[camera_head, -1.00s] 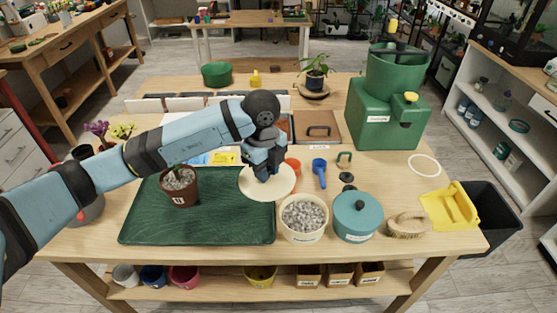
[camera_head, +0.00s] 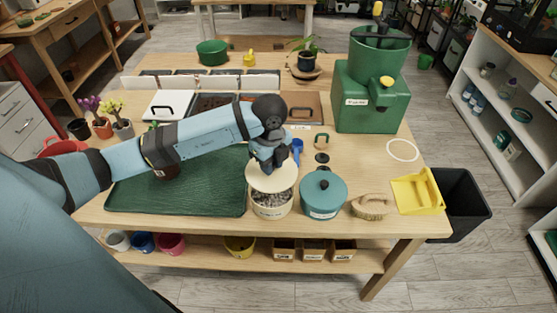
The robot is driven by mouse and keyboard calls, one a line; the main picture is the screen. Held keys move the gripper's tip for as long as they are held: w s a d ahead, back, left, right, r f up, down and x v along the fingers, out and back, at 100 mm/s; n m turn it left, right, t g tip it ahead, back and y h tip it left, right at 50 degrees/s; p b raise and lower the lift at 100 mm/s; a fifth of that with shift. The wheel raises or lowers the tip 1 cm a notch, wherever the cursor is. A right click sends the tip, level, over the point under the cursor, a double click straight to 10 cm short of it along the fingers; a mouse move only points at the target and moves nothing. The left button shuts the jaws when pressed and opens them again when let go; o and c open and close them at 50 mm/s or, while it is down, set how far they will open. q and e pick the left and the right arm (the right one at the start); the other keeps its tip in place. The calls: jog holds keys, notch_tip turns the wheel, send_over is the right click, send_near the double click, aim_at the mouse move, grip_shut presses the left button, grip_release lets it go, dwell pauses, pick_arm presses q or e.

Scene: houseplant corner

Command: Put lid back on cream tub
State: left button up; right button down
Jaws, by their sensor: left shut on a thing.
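The cream tub (camera_head: 272,211) stands upright on the bench, filled with grey pebbles. The round cream lid (camera_head: 284,183) is over the back part of the tub. Pebbles show between the lid's front edge and the tub's front rim, so the lid is not seated there. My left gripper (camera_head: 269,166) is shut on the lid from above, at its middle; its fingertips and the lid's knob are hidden. I cannot tell whether the lid touches the tub's back rim. My right gripper is not in view.
A teal lidded pot (camera_head: 323,197) stands close to the right of the tub, with a brush (camera_head: 371,207) beyond it. A green tray (camera_head: 215,201) lies to the left, with a brown pot under my arm. A blue scoop (camera_head: 297,147) lies behind the tub.

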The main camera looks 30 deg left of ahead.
pick_arm(q)
jog(key=shift+a+f+b, duration=0.1)
jog(key=shift+f+b, duration=0.45)
jog(key=shift+f, duration=0.25)
notch_tip(320, 180, down, 5)
jog(key=b, duration=0.3)
jog(key=shift+r, duration=0.1)
dwell(0.7)
dwell(0.7)
dwell(0.7)
jog(key=o, duration=1.5)
jog(key=shift+c, duration=0.2)
